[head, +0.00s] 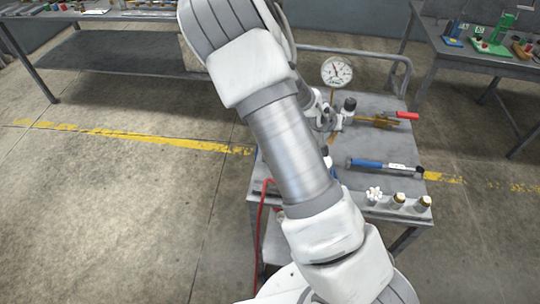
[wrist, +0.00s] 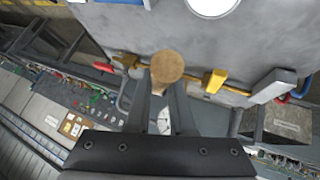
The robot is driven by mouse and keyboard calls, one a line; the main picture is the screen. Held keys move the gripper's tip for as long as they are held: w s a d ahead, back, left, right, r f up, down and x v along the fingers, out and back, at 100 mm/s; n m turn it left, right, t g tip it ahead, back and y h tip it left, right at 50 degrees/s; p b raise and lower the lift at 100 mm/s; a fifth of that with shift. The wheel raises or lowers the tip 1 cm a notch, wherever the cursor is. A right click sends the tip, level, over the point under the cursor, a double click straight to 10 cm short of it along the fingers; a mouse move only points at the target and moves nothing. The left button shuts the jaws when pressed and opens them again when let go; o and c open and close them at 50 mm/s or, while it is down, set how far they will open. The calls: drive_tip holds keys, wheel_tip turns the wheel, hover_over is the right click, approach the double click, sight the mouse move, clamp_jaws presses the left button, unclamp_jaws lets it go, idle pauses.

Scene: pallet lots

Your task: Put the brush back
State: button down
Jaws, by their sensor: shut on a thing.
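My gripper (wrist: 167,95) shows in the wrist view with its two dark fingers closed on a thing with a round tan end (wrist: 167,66). A pale part shows below this end, between the fingers. I cannot tell for certain that it is the brush. In the head view my arm covers most of the gripper and hides the held thing. A blue-handled tool (head: 368,164) with a pale middle and a dark end lies on the grey cart (head: 345,188); I cannot tell what tool it is.
On the cart are a round gauge (head: 336,71), a brass fitting with a red handle (head: 405,115), a white-topped container (head: 374,195) and two small gold-capped bottles (head: 399,200). Benches stand at the back left (head: 130,50) and right (head: 480,57). A red hose (head: 262,225) hangs at the cart's left.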

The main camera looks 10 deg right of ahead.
sight(333, 135)
drive_tip(key=shift+s+d+m+g, duration=0.3)
drive_tip(key=shift+m+g, duration=0.4)
drive_tip(key=shift+g, duration=0.2)
drive_tip(key=s+a+m+y+p, duration=0.1)
drive_tip(key=m+y, duration=0.3)
drive_tip(key=m, duration=0.1)
drive_tip(key=s+a+r+m+g+y+p, duration=0.1)
drive_tip(key=m+y, duration=0.2)
drive_tip(key=m, duration=0.3)
drive_tip(key=s+a+r+m+y+p, duration=0.1)
drive_tip(key=m+y, duration=0.3)
drive_tip(key=m, duration=0.1)
drive_tip(key=shift+s+a+r+m+g+y, duration=0.1)
drive_tip(key=shift+a+m+g+y, duration=0.2)
drive_tip(key=shift+m, duration=0.1)
drive_tip(key=w+a+r+m+t+p, duration=0.2)
drive_tip(key=w+a+r+m+t, duration=0.25)
drive_tip(key=r, duration=0.35)
drive_tip(key=w+a+f+b, duration=0.4)
drive_tip(key=a+f+b, duration=0.1)
drive_tip(key=a+f, duration=0.5)
drive_tip(key=shift+w+a+f, duration=0.2)
drive_tip(key=shift+a+f, duration=0.15)
drive_tip(key=shift+a, duration=0.4)
